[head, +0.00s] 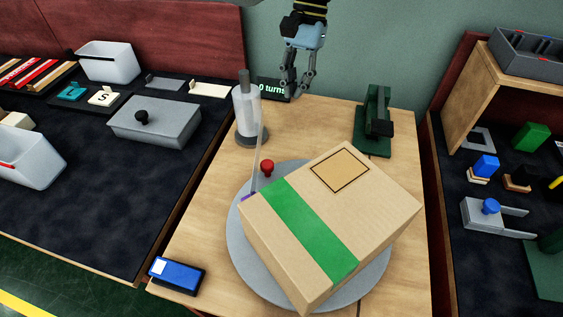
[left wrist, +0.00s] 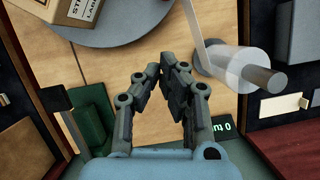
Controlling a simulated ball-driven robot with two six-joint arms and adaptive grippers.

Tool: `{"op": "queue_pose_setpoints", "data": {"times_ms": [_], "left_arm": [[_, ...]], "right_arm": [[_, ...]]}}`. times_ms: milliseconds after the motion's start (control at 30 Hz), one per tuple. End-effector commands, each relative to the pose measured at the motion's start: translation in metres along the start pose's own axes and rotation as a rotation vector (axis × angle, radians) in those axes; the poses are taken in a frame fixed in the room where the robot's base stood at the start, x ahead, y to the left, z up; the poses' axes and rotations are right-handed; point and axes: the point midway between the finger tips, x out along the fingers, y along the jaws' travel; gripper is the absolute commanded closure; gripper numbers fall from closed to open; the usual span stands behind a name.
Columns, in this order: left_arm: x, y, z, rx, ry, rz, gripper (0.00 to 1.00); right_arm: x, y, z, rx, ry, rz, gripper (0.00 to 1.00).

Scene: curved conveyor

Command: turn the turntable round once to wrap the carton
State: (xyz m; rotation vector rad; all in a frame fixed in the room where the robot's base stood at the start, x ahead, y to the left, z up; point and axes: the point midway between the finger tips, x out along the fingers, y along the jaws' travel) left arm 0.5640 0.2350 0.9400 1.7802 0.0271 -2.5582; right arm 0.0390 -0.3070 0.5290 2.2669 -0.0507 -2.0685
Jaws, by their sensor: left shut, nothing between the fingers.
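A brown carton (head: 375,205) with a green tape band (head: 308,230) and a tan label square sits on the round grey turntable (head: 238,250). The turntable has a red knob (head: 267,168) near its far edge. A display (head: 273,89) reads "0 turns". My left gripper (head: 297,92) is shut and empty above the table's back edge, apart from the carton. In the left wrist view its fingers (left wrist: 165,72) meet, with the turntable (left wrist: 125,22) and carton (left wrist: 72,10) beyond.
A dark green device (head: 375,120) stands at the table's back right. A blue box (head: 177,275) lies at the front left corner. Dark side benches hold a grey lidded box (head: 155,122), white bins and, on the right, several small blocks. Bare wood lies between the roll and the green device.

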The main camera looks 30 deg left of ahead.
Motion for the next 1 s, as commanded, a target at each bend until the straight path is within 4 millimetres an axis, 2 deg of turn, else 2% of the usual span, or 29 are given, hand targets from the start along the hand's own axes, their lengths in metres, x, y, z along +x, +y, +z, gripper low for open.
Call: {"op": "queue_pose_setpoints", "data": {"times_ms": [33, 200, 367, 467, 833, 867, 900, 1000], "left_arm": [[0.018, -0.001, -0.007, -0.001, -0.001, 0.0, 1.0], [0.04, -0.001, -0.014, -0.001, -0.004, 0.0, 1.0], [0.05, -0.001, -0.015, -0.001, -0.005, 0.0, 1.0], [0.063, -0.001, -0.014, -0.001, -0.006, 0.0, 1.0], [0.144, -0.001, -0.014, -0.002, -0.006, 0.0, 1.0], [0.146, -0.001, -0.012, -0.001, -0.007, 0.0, 1.0], [0.141, -0.001, -0.004, -0.001, -0.006, 0.0, 1.0], [0.142, -0.001, 0.006, -0.002, -0.002, 0.0, 1.0]], "right_arm": [[0.018, -0.002, 0.004, 0.0, -0.004, -0.001, 0.44], [0.039, -0.004, 0.008, 0.0, -0.007, -0.001, 0.44], [0.042, -0.004, 0.008, 0.0, -0.007, -0.001, 0.44], [0.041, -0.004, 0.008, 0.0, -0.007, -0.001, 0.44], [0.058, -0.005, 0.012, -0.001, -0.01, -0.001, 0.44], [0.055, -0.005, 0.011, 0.0, -0.009, -0.001, 0.44], [0.04, -0.004, 0.009, 0.0, -0.008, -0.001, 0.44], [0.024, -0.003, 0.005, 0.0, -0.004, -0.001, 0.44]]}}
